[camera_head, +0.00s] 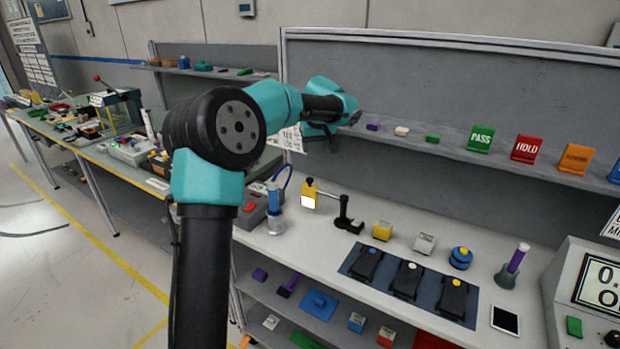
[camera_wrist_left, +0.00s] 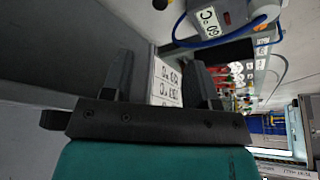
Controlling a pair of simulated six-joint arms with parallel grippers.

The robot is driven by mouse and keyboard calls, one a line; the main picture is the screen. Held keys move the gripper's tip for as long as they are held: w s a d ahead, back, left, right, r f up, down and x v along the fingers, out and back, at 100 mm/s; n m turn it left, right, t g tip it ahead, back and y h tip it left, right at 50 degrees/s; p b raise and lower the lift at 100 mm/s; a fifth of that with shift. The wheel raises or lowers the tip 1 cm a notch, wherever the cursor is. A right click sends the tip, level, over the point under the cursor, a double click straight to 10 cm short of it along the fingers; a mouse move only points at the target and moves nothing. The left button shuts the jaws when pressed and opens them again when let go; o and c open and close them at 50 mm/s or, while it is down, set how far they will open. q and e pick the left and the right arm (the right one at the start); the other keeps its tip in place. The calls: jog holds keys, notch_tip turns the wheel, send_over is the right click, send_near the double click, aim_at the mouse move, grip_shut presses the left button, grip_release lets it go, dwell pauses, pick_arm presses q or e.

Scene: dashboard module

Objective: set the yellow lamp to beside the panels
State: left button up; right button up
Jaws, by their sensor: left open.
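The yellow lamp (camera_head: 309,195) stands on the white bench, with a yellow head, a lit white face, and a black arm and base. The lamp cannot be made out there. My right gripper is not in view.
A tablet (camera_head: 505,319) lies right of the mat. Bare bench surrounds the mat's left side.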

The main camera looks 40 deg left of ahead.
aim_at(310, 179)
pick_arm(q)
jog(key=x, duration=1.6)
jog(key=shift+f, duration=0.15)
jog(key=shift+c, duration=0.2)
grip_shut()
